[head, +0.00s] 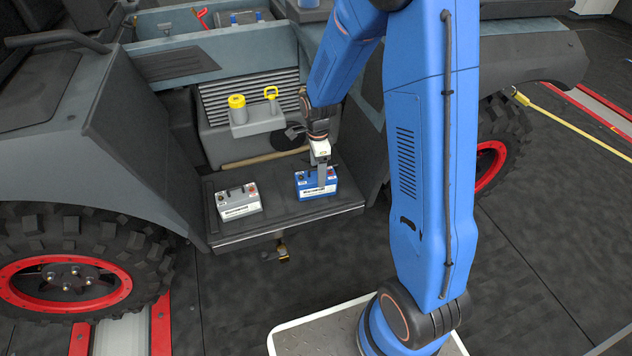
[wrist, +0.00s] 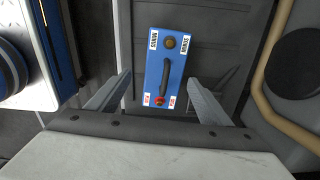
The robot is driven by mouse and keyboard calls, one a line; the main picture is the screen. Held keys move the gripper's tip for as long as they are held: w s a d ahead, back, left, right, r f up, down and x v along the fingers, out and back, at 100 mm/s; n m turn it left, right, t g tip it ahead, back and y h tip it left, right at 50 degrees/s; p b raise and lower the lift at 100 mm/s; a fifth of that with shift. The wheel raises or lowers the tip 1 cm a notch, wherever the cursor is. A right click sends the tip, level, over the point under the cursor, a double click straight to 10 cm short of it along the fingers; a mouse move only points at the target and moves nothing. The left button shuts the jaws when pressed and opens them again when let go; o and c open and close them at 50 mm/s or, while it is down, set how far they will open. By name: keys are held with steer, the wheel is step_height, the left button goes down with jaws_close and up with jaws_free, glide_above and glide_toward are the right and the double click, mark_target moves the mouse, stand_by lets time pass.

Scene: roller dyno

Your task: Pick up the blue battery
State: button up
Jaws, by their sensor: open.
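The blue battery (head: 312,187) stands upright on the dark step tray of the vehicle, at the tray's right side in the head view. In the wrist view the blue battery (wrist: 174,65) shows from above, with a dark handle, a red terminal and a brownish terminal. My gripper (head: 321,178) is above the battery, its fingers pointing down and overlapping the battery in the head view. In the wrist view my gripper (wrist: 158,85) is open, with one finger on each side of the battery's near end and nothing held between them. Contact cannot be told.
A grey battery (head: 237,203) stands on the same tray (head: 277,220), left of the blue one. A ledge behind holds yellow-capped fittings (head: 237,101). A tan pipe (head: 265,155) runs behind the tray. A large tyre (head: 75,270) is at the left.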

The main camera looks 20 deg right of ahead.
mark_target(316, 175)
steer(key=shift+w+a+f, duration=0.1)
steer(key=shift+w+f, duration=0.05)
steer(key=shift+f, duration=1)
steer(key=shift+w+a+f, duration=0.1)
steer(key=shift+w+f, duration=0.05)
steer(key=shift+f, duration=0.95)
steer(key=c, duration=1.6)
